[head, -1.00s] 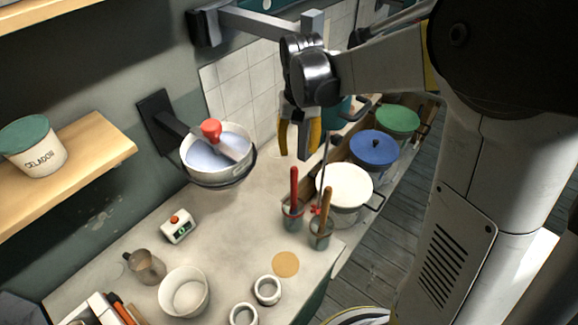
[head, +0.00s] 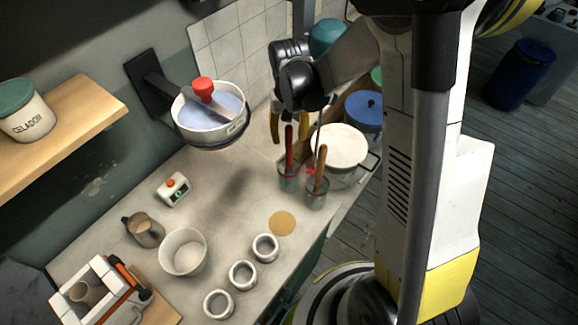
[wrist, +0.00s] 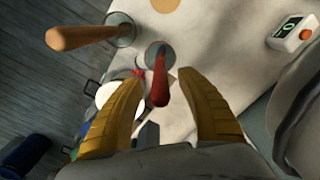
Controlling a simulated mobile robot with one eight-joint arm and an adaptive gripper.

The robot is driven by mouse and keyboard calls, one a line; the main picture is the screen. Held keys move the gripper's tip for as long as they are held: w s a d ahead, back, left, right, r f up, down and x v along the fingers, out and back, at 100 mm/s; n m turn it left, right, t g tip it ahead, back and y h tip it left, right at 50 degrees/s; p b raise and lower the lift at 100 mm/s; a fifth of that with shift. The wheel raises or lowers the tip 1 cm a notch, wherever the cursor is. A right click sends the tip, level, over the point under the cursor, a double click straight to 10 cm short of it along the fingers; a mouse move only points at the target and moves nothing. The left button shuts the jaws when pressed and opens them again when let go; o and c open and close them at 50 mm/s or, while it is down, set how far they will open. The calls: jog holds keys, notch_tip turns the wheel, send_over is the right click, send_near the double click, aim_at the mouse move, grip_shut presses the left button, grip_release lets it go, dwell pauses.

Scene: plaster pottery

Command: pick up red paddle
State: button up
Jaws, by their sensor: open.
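The red paddle (head: 289,152) shows as a red handle standing nearly upright in a small glass jar (head: 288,182) on the worktop. Its lower end is hard to make out inside the jar. In the wrist view the red paddle (wrist: 160,88) points up toward the camera, with its top in the gap between my two yellow fingers. My gripper (head: 289,132) is open, directly over the paddle's handle; in the wrist view my gripper (wrist: 162,80) has a finger on each side of it. I cannot tell whether either finger touches it.
A wooden-handled tool (head: 321,165) stands in a second jar (head: 316,194) close to the right. A white-topped bucket (head: 340,148) is just behind. A wall-held bowl (head: 210,128) with a red-knobbed tool is to the left. A timer (head: 172,190) and white rings (head: 265,247) are on the worktop.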

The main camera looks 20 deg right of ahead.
grip_shut()
